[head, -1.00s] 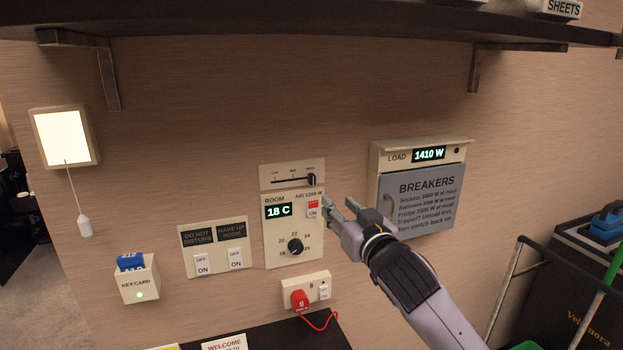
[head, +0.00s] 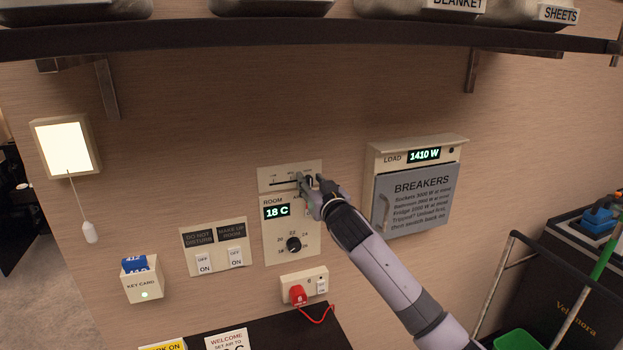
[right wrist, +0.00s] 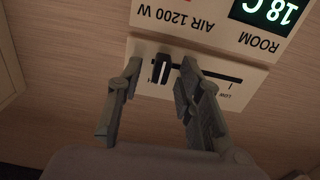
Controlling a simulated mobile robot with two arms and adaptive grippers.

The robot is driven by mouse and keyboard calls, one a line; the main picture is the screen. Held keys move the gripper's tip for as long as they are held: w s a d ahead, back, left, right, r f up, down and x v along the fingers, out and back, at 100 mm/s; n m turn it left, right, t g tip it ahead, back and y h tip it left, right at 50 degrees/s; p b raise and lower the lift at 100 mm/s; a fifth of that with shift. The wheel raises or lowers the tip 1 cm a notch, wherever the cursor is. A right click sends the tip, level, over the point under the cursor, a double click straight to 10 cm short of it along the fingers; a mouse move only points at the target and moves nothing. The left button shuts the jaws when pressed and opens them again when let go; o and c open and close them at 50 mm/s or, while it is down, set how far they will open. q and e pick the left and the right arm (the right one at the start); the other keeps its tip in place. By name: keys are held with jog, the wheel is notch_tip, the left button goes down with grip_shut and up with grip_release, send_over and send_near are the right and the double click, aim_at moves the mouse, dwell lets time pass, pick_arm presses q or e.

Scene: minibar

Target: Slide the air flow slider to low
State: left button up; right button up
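The air flow slider plate (head: 266,186) is the beige panel above the room thermostat (head: 272,235) in the head view. In the right wrist view, which shows the plate upside down, its black knob (right wrist: 160,68) stands at the end of the slot away from the LOW mark (right wrist: 226,96). My right gripper (head: 310,186) is at the plate's right part and hides much of the knob in the head view. In the right wrist view my right gripper (right wrist: 162,74) is open, one finger on each side of the knob, with gaps visible. My left gripper is out of view.
The breaker box (head: 415,195) is on the wall right of the plate, beyond my right arm. A dark shelf (head: 290,38) runs above. Door-sign switches (head: 217,248), a key card holder (head: 142,280) and a socket with a red plug (head: 298,294) are lower.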

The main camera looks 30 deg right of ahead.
jog(key=shift+c, duration=0.2)
grip_shut()
dwell(0.3)
dwell(0.5)
